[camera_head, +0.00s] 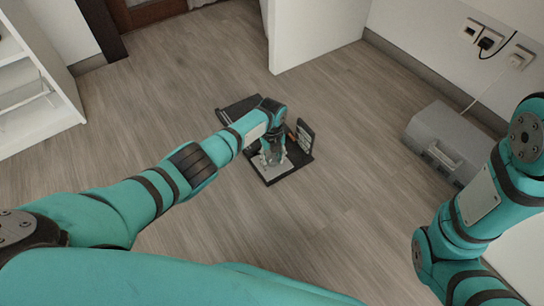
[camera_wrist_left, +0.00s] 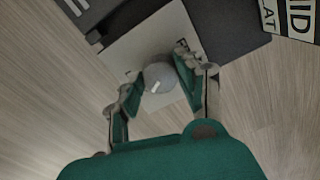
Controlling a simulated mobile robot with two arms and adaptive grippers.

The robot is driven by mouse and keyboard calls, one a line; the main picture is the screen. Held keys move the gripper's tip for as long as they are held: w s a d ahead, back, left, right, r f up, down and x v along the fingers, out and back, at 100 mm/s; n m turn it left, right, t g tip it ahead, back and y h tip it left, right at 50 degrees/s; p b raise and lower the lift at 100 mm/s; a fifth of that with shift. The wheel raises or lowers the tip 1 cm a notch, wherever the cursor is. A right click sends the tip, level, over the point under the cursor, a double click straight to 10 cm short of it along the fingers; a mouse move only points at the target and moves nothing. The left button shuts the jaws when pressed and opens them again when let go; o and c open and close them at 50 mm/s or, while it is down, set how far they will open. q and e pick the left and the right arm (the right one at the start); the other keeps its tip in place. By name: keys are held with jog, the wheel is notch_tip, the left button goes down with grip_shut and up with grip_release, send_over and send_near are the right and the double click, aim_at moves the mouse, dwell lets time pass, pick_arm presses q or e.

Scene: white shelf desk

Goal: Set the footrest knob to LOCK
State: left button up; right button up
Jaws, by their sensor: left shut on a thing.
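The footrest (camera_head: 290,177) is a dark flat unit on the wooden floor, with a pale plate on its near part. The wrist view shows the pale plate (camera_wrist_left: 125,48) with a round grey knob (camera_wrist_left: 162,76) on it. The knob has a small white pointer mark near its lower left side. My left gripper (camera_head: 272,158) reaches down over the plate and is shut on the knob, one finger on each side of it. Lettering beside the knob is partly hidden by the right finger and cannot be read in full. My right gripper is out of view.
A small upright panel (camera_head: 305,136) with lettering stands at the footrest's right edge. A grey case (camera_head: 447,140) sits by the right wall, below sockets with a plugged cable. A white panel (camera_head: 315,30) stands behind. The floor around the footrest is clear.

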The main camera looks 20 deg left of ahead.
aim_at(272, 158)
pick_arm(q)
jog(key=m, duration=0.5)
jog(key=shift+m+b, duration=0.35)
jog(key=shift+m, duration=0.05)
dwell(0.4)
jog(key=o, duration=1.2)
jog(key=shift+r, duration=0.1)
notch_tip(272, 158, up, 12)
jog(key=shift+f, duration=0.1)
